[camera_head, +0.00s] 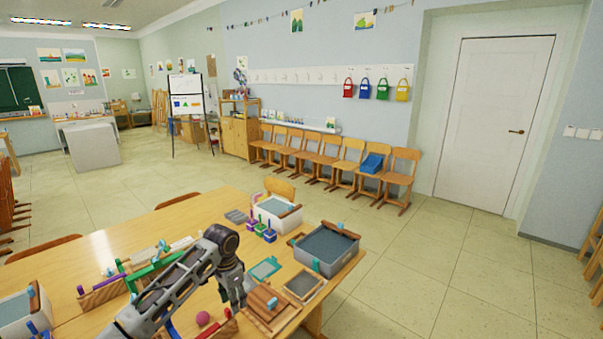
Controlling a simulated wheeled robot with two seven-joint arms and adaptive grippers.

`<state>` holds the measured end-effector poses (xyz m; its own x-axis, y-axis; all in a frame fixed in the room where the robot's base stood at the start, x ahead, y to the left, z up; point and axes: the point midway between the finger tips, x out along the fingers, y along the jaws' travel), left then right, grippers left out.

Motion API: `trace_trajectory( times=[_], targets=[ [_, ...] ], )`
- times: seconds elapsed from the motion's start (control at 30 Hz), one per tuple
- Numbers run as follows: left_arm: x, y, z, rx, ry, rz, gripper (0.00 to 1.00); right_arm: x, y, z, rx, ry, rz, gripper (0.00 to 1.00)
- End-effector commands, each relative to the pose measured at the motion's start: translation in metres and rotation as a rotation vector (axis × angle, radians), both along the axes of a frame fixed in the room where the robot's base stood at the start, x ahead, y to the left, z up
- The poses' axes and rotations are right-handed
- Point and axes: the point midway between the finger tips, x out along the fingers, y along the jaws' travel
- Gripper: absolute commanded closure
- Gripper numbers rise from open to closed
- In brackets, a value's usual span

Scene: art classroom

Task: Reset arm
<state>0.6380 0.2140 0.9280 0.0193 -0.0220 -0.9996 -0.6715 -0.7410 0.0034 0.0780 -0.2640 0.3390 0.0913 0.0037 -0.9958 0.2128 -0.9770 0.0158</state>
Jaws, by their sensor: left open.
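My left arm comes in from the lower left over the wooden table (190,215). My left gripper (238,303) points down near the table's front right part, beside a wooden tray (268,310). Its jaws are open, and I see nothing held between them. The lower fingers overlap the tray's left edge in the picture, so I cannot tell whether they touch it. My right gripper does not show.
A grey bin (326,250) and a white bin (277,214) stand at the table's right side. A pink ball (203,318) lies near the gripper. Chairs (400,180) line the wall. The floor on the right (450,270) is clear, before a white door (492,125).

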Motion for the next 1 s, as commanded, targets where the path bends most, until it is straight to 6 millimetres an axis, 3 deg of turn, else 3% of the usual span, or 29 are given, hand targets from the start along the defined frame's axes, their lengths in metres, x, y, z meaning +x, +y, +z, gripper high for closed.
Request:
trace_trajectory(
  times=[0.4,1.0],
  targets=[
    [-0.052,-0.045,-0.045,-0.053,-0.034,-0.013,0.59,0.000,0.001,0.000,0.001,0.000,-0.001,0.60],
    [-0.126,-0.081,-0.078,-0.134,-0.097,0.052,0.59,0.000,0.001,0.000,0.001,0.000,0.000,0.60]
  ],
)
